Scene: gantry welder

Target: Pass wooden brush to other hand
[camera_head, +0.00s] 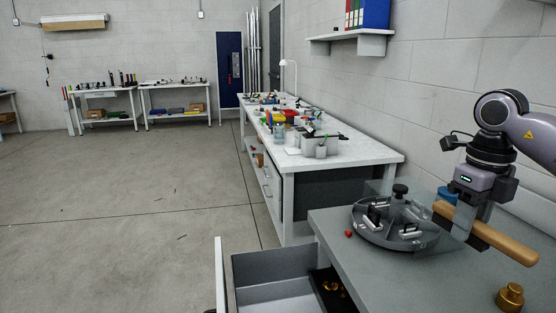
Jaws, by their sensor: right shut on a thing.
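The wooden brush (500,241) is a long tan handle that slants down to the right over the grey table at the right. My right gripper (467,228) comes in from the right edge and points down. It is shut on the brush near its left part. The brush's bristles cannot be made out. A blue round thing (446,194) shows behind the gripper, partly hidden. My left gripper is not in view.
A round grey fixture (378,233) with metal parts stands on the grey table (400,284), left of the gripper. A brass knob-like part (510,297) is at the lower right. An open drawer (272,289) juts out on the left. A white workbench (365,155) stands behind.

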